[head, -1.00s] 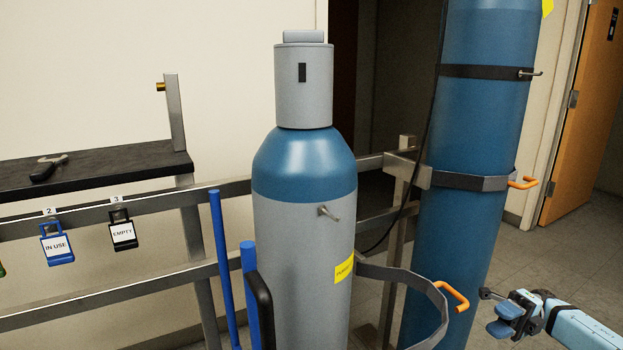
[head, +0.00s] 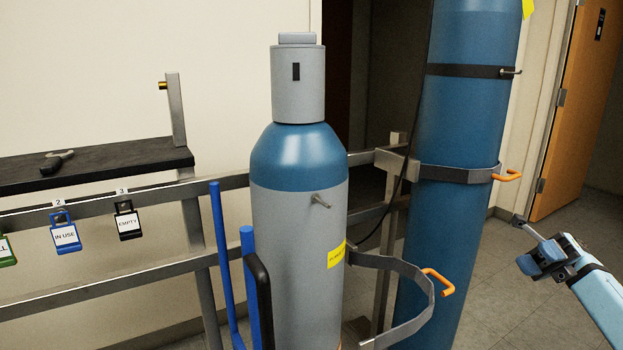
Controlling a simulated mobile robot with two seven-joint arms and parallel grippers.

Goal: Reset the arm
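My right gripper (head: 537,256) is at the right edge of the head view, at the end of my light blue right arm (head: 597,302). It has dark blue pads and a thin grey piece pointing up and left. It is in front of the floor, to the right of the tall blue cylinder, and no object shows in it. The view does not show whether its fingers are apart or together. My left gripper and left arm are not in view.
A grey-and-blue cylinder (head: 297,235) stands at centre beside an open curved bracket (head: 428,290) with an orange handle. A tall blue cylinder (head: 468,118) is strapped behind. Tags hang on the rail (head: 95,204), below a black shelf (head: 110,160). Floor (head: 500,290) at right is clear.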

